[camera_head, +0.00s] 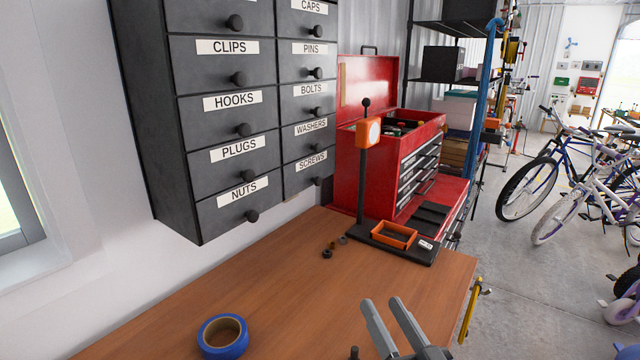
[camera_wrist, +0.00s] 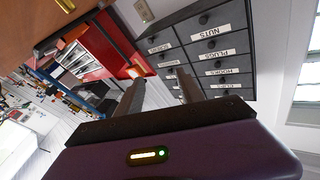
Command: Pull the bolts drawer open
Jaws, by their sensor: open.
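The bolts drawer (camera_head: 308,103) is in the right column of the dark grey wall cabinet (camera_head: 165,130). It has a white BOLTS label (camera_head: 310,89) and a round black knob (camera_head: 318,111), and it looks shut, below PINS and above WASHERS. My gripper (camera_head: 383,312) is open and empty over the front of the workbench, below and to the right of the cabinet, well apart from the drawer. In the wrist view, the two fingers (camera_wrist: 157,85) point towards the cabinet, which appears tilted, and one finger covers part of it. I cannot make out the BOLTS label there.
The wooden workbench (camera_head: 290,270) bears a roll of blue tape (camera_head: 222,335), some small dark nuts and a black stand with an orange tray (camera_head: 394,236). An open red toolbox (camera_head: 405,150) stands right of the cabinet. Bikes (camera_head: 570,190) are at the far right.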

